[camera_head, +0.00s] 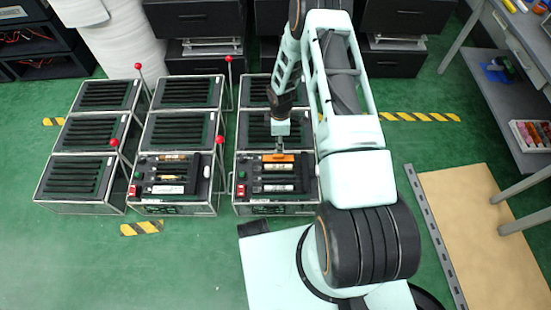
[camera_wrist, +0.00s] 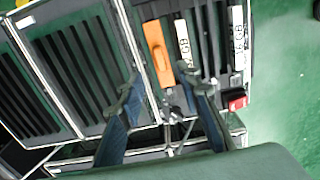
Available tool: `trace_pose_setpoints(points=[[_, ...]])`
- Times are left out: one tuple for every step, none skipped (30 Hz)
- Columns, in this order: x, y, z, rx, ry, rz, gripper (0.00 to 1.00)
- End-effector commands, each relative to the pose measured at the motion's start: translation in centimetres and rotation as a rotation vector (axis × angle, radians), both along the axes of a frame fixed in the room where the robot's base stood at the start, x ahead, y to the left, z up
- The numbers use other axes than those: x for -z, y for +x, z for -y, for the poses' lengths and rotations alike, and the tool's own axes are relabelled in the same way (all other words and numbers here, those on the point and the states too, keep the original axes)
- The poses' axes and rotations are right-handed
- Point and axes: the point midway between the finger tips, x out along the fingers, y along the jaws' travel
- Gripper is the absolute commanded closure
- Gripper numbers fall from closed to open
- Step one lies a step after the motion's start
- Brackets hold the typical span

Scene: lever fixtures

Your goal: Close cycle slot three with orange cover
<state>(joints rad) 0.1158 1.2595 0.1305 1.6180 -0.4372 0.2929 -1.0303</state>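The orange cover (camera_head: 278,158) lies at the back of the slotted top of the front right black unit (camera_head: 277,207), with white-labelled slots in front of it. In the wrist view the orange cover (camera_wrist: 158,52) is a long strip beside a white label. My gripper (camera_head: 280,142) is over that unit near the orange cover. In the wrist view my gripper (camera_wrist: 161,90) is open, its dark fingers apart on either side of the cover's near end. Nothing is held between them. I cannot tell whether the fingers touch the unit.
Several black slotted units (camera_head: 85,180) stand in columns to the left. Red-balled levers (camera_head: 220,140) rise between them. A red switch (camera_head: 241,190) is on the front right unit. Black drawers (camera_head: 195,18) stand behind. A grey table (camera_head: 520,120) is at right.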

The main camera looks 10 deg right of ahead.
Motion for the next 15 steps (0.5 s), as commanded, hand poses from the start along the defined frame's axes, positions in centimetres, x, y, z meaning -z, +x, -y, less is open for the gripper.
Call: trace_pose_setpoints(points=[[1.2, -0.1, -0.1, -0.001, -0.001, -0.002, 0.68], [1.8, -0.1, -0.1, 0.000, 0.000, -0.001, 0.68], [2.4, -0.1, -0.1, 0.000, 0.000, -0.002, 0.68], [2.8, -0.1, -0.1, 0.000, 0.000, -0.001, 0.68], [3.1, 0.0, -0.1, 0.000, 0.000, 0.000, 0.68], [3.5, 0.0, -0.1, 0.001, 0.000, 0.000, 0.68], [3.7, 0.0, -0.1, 0.001, 0.000, 0.000, 0.68], [3.8, 0.0, -0.1, 0.001, 0.000, 0.000, 0.68], [4.0, 0.0, -0.1, 0.001, -0.001, 0.000, 0.68], [4.3, 0.0, -0.1, 0.001, -0.001, 0.000, 0.68], [4.6, 0.0, -0.2, 0.001, -0.001, 0.000, 0.68], [5.1, 0.1, -0.3, 0.001, -0.001, 0.000, 0.68], [5.6, 0.1, -0.4, 0.000, -0.001, 0.000, 0.68], [6.1, 0.1, -0.5, 0.000, -0.001, -0.001, 0.68], [6.8, 0.1, -0.6, -0.001, -0.002, -0.001, 0.68]])
